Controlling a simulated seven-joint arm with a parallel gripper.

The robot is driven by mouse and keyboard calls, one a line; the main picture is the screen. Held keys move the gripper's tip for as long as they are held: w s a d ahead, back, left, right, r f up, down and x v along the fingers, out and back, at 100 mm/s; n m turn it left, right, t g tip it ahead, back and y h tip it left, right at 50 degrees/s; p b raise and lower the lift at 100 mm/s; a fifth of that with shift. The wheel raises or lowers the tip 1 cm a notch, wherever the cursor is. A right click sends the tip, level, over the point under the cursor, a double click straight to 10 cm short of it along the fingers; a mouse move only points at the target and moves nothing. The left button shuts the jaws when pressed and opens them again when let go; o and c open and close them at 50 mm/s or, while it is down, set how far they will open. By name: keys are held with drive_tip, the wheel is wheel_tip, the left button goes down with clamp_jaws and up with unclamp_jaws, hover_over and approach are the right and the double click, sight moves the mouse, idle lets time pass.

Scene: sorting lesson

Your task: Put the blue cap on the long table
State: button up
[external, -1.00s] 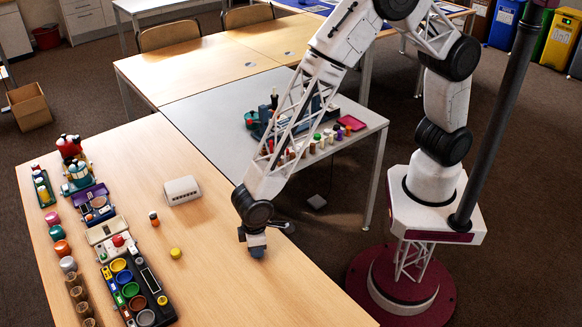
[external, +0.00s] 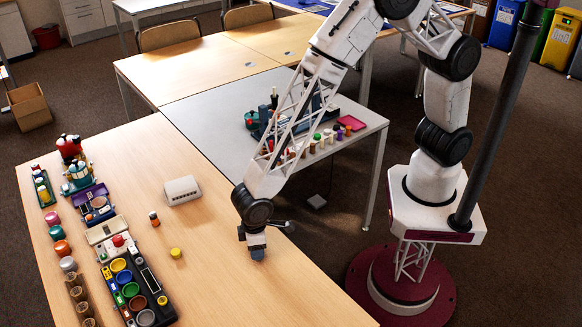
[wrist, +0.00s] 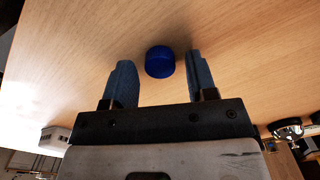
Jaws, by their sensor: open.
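In the wrist view a small round blue cap (wrist: 160,62) rests on a light wood surface. It lies between the two blue-grey fingers of my gripper (wrist: 159,59), with a visible gap on either side. My gripper is open and holds nothing. In the external view my gripper (external: 257,254) points down close over the right edge of the front wooden table (external: 225,290). The blue cap does not show clearly in that view; my gripper hides that spot.
A black tray (external: 150,283) with coloured cups lies further left. A grey table (external: 215,110) with cluttered items adjoins behind. The front table's middle is mostly clear.

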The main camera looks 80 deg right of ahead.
wheel_tip(320, 180, up, 12)
drive_tip(key=shift+f, duration=0.15)
idle(0.5)
idle(0.5)
drive_tip(key=s+d+r+m+t, duration=0.1)
drive_tip(key=s+d+r, duration=0.3)
drive_tip(key=d+r, duration=0.7)
drive_tip(key=s+d+r+m, duration=0.1)
drive_tip(key=s+d+r, duration=0.4)
drive_tip(key=d+r, duration=0.65)
drive_tip(key=s+d+r+m+t, duration=0.1)
drive_tip(key=s+d+r, duration=0.2)
drive_tip(key=s+d, duration=1.5)
drive_tip(key=s, duration=0.2)
drive_tip(key=shift+s+r+m+t, duration=0.2)
drive_tip(key=shift+s+m+t, duration=0.1)
drive_tip(key=shift+m, duration=0.1)
